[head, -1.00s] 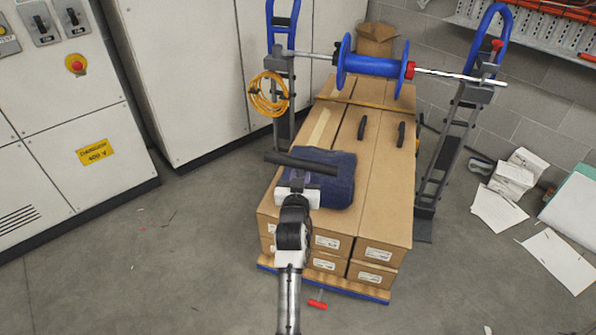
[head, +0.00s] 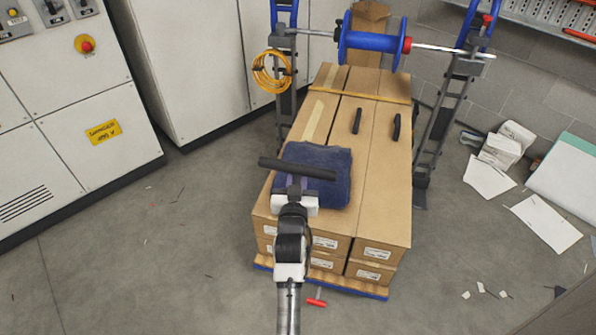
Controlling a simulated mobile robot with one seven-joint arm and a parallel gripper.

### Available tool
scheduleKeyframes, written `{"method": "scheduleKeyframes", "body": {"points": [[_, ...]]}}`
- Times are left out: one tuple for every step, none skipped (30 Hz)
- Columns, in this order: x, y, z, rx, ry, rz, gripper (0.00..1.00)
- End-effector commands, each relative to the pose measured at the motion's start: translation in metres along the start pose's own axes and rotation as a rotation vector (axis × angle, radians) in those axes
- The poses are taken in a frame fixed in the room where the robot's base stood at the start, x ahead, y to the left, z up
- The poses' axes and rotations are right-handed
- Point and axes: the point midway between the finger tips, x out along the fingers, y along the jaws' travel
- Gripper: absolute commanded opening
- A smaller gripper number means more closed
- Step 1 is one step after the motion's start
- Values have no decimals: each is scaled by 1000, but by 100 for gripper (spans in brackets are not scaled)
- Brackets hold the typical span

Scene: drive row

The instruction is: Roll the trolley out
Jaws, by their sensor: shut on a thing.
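The trolley (head: 375,291) is a low wooden deck with a blue edge, stacked with long cardboard boxes (head: 385,205). A folded dark blue cloth (head: 330,160) lies on top at the near left. My gripper (head: 297,180) is shut on a dark horizontal handle bar (head: 322,174), above the load's near left. How the bar joins the trolley is hidden by the gripper and boxes. A red T-shaped part (head: 316,302) shows at the near deck edge; whether it is attached is unclear. The wheels are hidden.
Two blue-topped stands (head: 443,120) flank the load's far part, with a blue cable reel (head: 372,41) on a rod between them. A yellow cable coil (head: 272,72) hangs on the left one. Grey cabinets (head: 90,160) stand left. Papers (head: 545,223) lie right. Near-left floor is open.

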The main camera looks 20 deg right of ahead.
Motion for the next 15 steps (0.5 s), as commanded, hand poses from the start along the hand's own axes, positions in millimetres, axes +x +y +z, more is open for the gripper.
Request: {"method": "scheduleKeyframes", "body": {"points": [[-4, -1, 1, 0, -2, 0, 0], [-6, -1, 1, 0, -2, 0, 0], [-8, -1, 1, -1, -2, 0, 0], [-9, -2, 1, -1, -2, 0, 0], [-10, -2, 1, -1, -2, 0, 0], [-12, -2, 1, -1, -2, 0, 0], [-12, -2, 1, -1, -2, 0, 0], [-13, -2, 1, -1, -2, 0, 0], [-14, -2, 1, -1, -2, 0, 0], [-14, -2, 1, 0, -2, 0, 0], [-15, -2, 1, 0, -2, 0, 0], [-15, -2, 1, 0, -2, 0, 0], [-15, -3, 1, 0, -3, 0, 0], [-15, -3, 1, 0, -3, 0, 0], [-15, -3, 1, 0, -3, 0, 0]]}}
